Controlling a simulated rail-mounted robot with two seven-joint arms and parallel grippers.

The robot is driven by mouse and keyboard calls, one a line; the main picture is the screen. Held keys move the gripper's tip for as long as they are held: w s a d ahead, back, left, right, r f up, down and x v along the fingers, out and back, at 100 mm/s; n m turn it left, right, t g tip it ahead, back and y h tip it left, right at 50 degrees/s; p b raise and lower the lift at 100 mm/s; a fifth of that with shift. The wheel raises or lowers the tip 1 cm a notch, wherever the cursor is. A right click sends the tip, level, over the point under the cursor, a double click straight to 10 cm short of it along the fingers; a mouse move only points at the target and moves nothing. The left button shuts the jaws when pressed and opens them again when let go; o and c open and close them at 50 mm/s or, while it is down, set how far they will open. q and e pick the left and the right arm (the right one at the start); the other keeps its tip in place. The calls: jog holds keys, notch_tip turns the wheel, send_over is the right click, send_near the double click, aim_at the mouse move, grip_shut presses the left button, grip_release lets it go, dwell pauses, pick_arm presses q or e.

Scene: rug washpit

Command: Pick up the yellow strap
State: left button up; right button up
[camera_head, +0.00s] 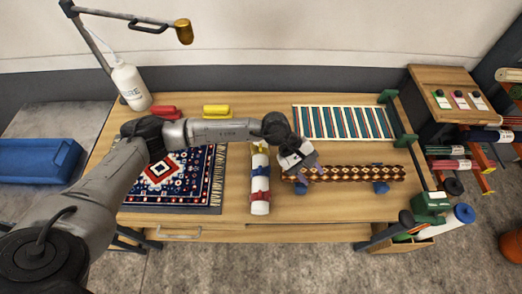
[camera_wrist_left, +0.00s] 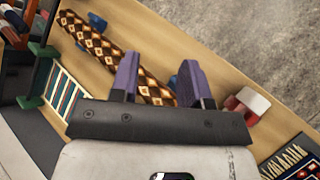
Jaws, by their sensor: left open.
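A yellow strap-like piece (camera_head: 216,111) lies flat at the back of the wooden table, behind my left forearm. A white roll (camera_head: 260,207) has red and blue bands, with a yellow patch near its top, partly hidden by my arm. My left gripper (camera_head: 304,174) is open and empty, right of the roll, over the near end of a patterned runner. In the left wrist view, the purple fingers (camera_wrist_left: 161,78) are spread apart, with the runner (camera_wrist_left: 112,62) beyond them. The yellow piece does not show there. My right gripper is out of view.
A red piece (camera_head: 166,112) lies left of the yellow one, and a white bottle (camera_head: 130,88) stands at the back left. A dark patterned rug (camera_head: 170,193) lies at left. A striped piece (camera_head: 340,122) lies at the back right. A lamp (camera_head: 183,32) overhangs the table.

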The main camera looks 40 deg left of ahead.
pick_arm(q)
jog(key=w+a+f+m+y, duration=0.1)
jog(key=a+y, duration=0.2)
jog(key=a, duration=0.2)
jog(key=w+a+m+y, duration=0.1)
jog(key=w+a+y, duration=0.1)
jog(key=a, duration=0.4)
jog(key=m+y, duration=0.1)
jog(key=y, duration=0.4)
send_over(260, 146)
jog(key=shift+g, duration=0.4)
jog(key=f, duration=0.5)
jog(key=shift+w+d+f, duration=0.15)
jog(key=shift+d+f, duration=0.05)
jog(key=shift+f, duration=0.05)
jog(key=shift+m, duration=0.3)
jog(key=shift+a+f, duration=0.15)
jog(key=shift+f, duration=1.55)
jog(key=shift+a+f, duration=0.1)
jog(key=shift+f, duration=1.55)
jog(key=shift+c, duration=0.4)
grip_shut()
